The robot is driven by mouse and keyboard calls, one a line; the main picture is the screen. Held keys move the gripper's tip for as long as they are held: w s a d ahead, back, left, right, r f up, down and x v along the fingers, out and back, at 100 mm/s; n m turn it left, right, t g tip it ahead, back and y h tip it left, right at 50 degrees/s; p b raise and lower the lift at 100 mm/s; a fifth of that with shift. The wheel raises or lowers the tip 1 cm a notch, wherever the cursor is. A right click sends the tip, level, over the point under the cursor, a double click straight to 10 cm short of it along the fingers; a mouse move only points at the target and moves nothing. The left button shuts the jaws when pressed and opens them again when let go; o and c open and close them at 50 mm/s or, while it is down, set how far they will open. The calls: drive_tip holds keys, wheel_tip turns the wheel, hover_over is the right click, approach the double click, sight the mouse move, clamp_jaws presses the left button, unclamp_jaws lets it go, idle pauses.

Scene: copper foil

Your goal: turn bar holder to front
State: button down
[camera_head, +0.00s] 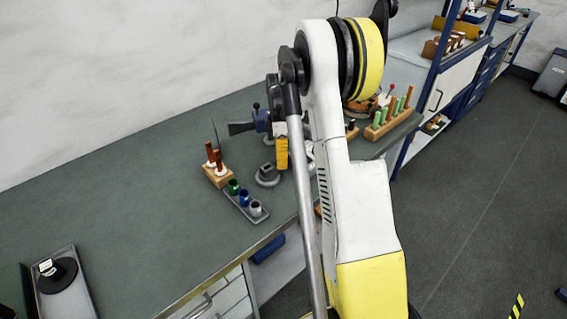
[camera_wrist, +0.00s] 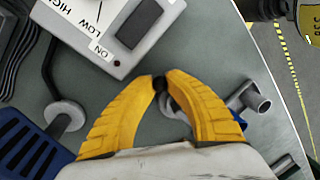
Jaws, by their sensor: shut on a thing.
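My gripper (camera_wrist: 160,84) is shut on a small dark piece in the wrist view. Its yellow fingertips close around this piece, and most of it is hidden. A grey metal part with a short tube (camera_wrist: 248,98) shows behind and beside the right finger; it may be the bar holder, but I cannot tell whether it joins the held piece. In the head view, my gripper (camera_head: 282,153) is low over the bench, mostly side-on. A grey round-based fixture (camera_head: 267,175) stands just left of it. I cannot tell which way the bar holder faces.
A white switch box (camera_wrist: 108,28) marked HIGH, LOW and ON is close above the fingers. A blue ribbed part (camera_wrist: 28,148) lies at left. A tray of small cups (camera_head: 244,200) and a wooden tool block (camera_head: 216,175) stand near.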

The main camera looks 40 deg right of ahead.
drive_tip(key=shift+w+a+n, duration=0.15)
drive_tip(key=shift+n, duration=0.15)
idle(0.4)
drive_tip(key=c, duration=1.3)
unclamp_jaws()
drive_tip(key=shift+a, duration=0.1)
drive_tip(key=r, duration=0.4)
drive_tip(key=w+d+r, duration=0.1)
drive_tip(key=r, duration=0.3)
drive_tip(key=w+r, duration=0.1)
drive_tip(key=r, duration=0.2)
drive_tip(key=shift+d+r, duration=0.2)
drive_tip(key=shift+r, duration=0.2)
